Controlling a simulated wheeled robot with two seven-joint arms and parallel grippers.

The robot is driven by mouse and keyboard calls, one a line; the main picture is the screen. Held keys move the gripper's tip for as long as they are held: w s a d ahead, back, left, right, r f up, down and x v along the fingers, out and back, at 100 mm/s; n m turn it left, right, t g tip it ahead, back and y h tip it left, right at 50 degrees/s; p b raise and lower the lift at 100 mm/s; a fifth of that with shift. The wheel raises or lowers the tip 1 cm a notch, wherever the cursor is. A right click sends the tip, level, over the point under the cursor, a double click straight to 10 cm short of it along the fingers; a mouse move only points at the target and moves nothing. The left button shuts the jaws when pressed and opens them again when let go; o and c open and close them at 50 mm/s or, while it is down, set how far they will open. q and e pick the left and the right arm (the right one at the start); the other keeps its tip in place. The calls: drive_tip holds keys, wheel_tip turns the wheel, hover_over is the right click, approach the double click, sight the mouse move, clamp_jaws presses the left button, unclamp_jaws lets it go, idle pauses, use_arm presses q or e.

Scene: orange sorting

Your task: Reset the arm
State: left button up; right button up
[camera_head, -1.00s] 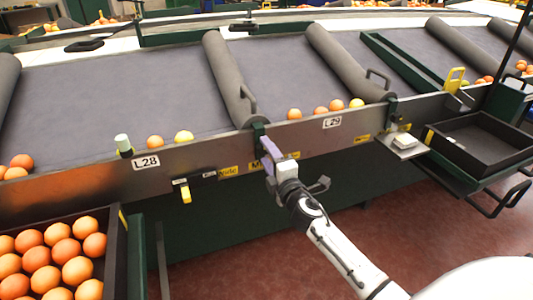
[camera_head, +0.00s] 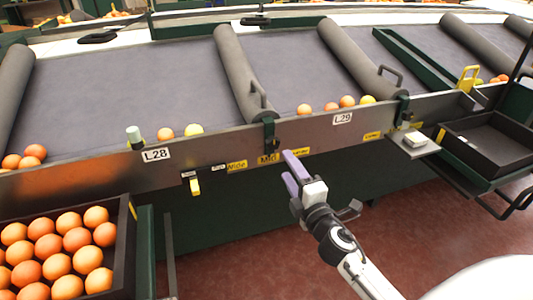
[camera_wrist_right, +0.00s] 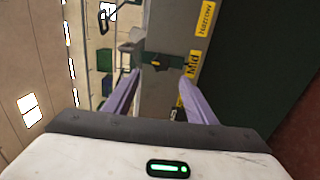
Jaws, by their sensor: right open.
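My right gripper (camera_head: 291,172) is in front of the sorting table's metal front edge, just below and right of the yellow "Mid" label (camera_head: 268,158). Its two purple fingers are apart with nothing between them. The right wrist view shows the same open fingers (camera_wrist_right: 155,98), with the "Mid" label (camera_wrist_right: 193,63) and a dark latch ahead of them. My right arm reaches in from the lower right. My left gripper is not in view.
A crate (camera_head: 127,235) full of oranges stands at the lower left. Several oranges lie along the table edge by the L28 (camera_head: 156,154) and L29 (camera_head: 342,118) labels. An empty black tray (camera_head: 487,143) is at the right. The red floor (camera_head: 420,235) is clear.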

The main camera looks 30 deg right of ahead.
drive_tip(key=s+a+f+m+g+y+p, duration=0.1)
drive_tip(key=s+a+f+m+g+y, duration=0.2)
drive_tip(key=s+a+f+m, duration=0.3)
drive_tip(key=s+a+f+m+g+y+p, duration=0.2)
drive_tip(key=s+a+f+m+g, duration=0.4)
drive_tip(key=s+a+f, duration=0.7)
drive_tip(key=s+a+m+y, duration=0.1)
drive_tip(key=s+a, duration=0.1)
drive_tip(key=s, duration=0.2)
drive_tip(key=shift+s+a+f+y+p, duration=0.15)
drive_tip(key=shift+s+a+y+p, duration=0.15)
